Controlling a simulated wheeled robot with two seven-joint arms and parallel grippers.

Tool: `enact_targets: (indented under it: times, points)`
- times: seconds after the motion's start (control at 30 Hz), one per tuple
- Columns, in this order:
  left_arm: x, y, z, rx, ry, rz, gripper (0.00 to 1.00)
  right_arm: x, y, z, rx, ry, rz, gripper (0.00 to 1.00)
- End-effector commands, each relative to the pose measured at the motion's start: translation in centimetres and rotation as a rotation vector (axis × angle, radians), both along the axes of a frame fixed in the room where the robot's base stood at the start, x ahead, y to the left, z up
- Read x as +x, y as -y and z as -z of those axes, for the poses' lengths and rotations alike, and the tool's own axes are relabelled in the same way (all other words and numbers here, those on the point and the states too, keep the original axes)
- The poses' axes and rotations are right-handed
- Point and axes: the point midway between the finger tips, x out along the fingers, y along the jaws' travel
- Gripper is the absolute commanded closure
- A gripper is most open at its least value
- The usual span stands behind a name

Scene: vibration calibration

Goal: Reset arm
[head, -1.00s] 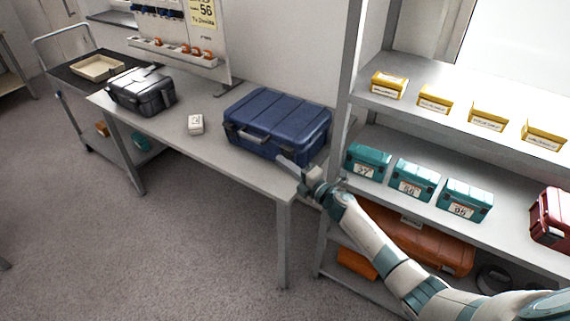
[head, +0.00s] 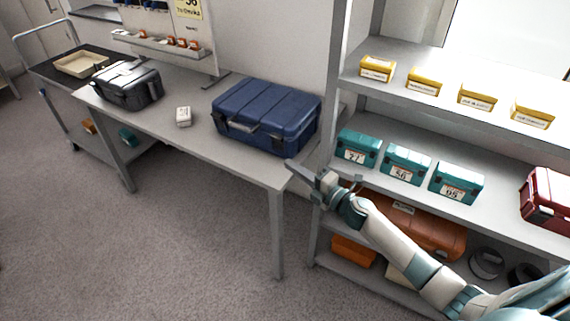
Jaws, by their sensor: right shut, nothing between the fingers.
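My right gripper (head: 305,174) is at the front right corner of the grey table (head: 235,165), near the shelf rack's left post. It is shut and empty. My right arm comes in from the lower right, in front of the rack's lower shelves. A blue case (head: 267,116) lies closed on the table, behind and left of the gripper and apart from it. My left gripper is not in view.
The rack (head: 510,170) holds yellow boxes (head: 424,81), teal boxes (head: 407,164), a red case (head: 548,198) and an orange case (head: 425,232). The floor (head: 150,250) at left is clear.

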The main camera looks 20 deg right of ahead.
Motion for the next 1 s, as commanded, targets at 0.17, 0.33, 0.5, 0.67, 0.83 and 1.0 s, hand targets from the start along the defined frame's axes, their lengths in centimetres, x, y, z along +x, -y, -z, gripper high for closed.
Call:
enact_targets:
  times: [0.17,0.33,0.5,0.67,0.83,1.0]
  points:
    - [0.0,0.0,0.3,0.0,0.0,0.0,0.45,-0.8,0.4,0.0,0.0,0.0,0.0,1.0]
    - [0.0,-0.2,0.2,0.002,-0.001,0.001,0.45,-0.9,0.4,0.0,0.0,0.0,0.0,1.0]
    - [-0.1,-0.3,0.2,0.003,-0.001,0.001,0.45,-0.9,0.4,0.0,0.0,0.0,0.0,1.0]
    - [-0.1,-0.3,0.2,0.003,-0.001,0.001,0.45,-0.9,0.4,0.0,0.0,0.0,0.0,1.0]
    - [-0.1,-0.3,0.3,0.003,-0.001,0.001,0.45,-1.0,0.6,1.1,0.019,-0.024,0.013,1.0]
    - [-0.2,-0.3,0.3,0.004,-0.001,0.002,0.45,-1.6,1.7,5.8,0.099,-0.125,0.072,1.0]
